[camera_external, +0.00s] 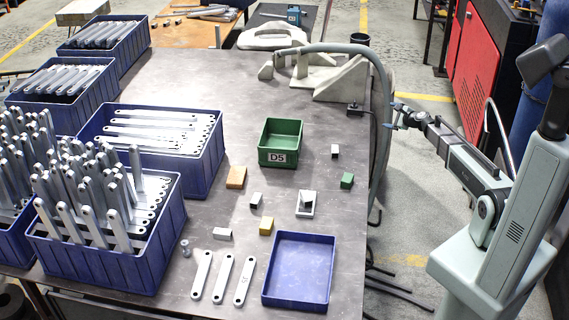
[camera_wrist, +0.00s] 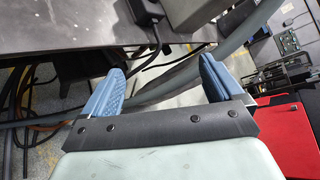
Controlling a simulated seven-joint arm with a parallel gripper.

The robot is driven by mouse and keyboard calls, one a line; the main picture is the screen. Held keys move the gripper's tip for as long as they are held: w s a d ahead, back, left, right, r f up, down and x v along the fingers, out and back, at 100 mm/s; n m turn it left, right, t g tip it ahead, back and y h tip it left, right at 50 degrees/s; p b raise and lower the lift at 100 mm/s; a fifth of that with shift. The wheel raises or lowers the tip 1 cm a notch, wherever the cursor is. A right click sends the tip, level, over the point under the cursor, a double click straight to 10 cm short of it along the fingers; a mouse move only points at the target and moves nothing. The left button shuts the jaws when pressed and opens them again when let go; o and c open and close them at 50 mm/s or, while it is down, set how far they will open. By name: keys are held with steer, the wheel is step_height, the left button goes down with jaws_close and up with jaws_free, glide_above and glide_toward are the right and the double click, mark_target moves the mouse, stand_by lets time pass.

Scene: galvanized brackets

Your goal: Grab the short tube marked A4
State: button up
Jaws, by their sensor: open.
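No A4 marking is legible in either view. Small silver short pieces lie on the table in the external view: one right of the green bin (camera_external: 335,151), one in the middle (camera_external: 256,200) and one lying further left (camera_external: 222,233). A small grey cylindrical piece (camera_external: 185,248) stands near the blue crate. I cannot tell which is the tube marked A4. My gripper (camera_external: 394,115) is open and empty, off the table's right edge. In the wrist view its blue fingers (camera_wrist: 162,78) are spread apart, with nothing between them but hoses and floor behind.
A green bin (camera_external: 280,156) labelled D5, an empty blue tray (camera_external: 333,270), coloured blocks and flat brackets (camera_external: 222,279) are on the table (camera_external: 215,80). Blue crates of brackets (camera_external: 160,237) fill the left. A thick grey hose (camera_external: 382,90) runs down the right edge beside my gripper.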

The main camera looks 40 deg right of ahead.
steer(key=w+a+r+m+t+y, duration=0.1)
steer(key=w+a+r, duration=0.25)
steer(key=a, duration=0.85)
steer(key=w+a+r+m+y, duration=0.15)
steer(key=a+r, duration=0.25)
steer(key=a, duration=0.7)
steer(key=g+y, duration=0.4)
steer(key=y, duration=0.3)
glide_above(260, 199)
steer(key=s+d, duration=0.3)
steer(key=s, duration=0.1)
step_height(260, 199, down, 4)
steer(key=shift+w+a+f, duration=0.1)
steer(key=shift+f, duration=1.6)
steer(key=shift+w+f, duration=0.1)
steer(key=shift+f, duration=1.55)
steer(key=x, duration=0.5)
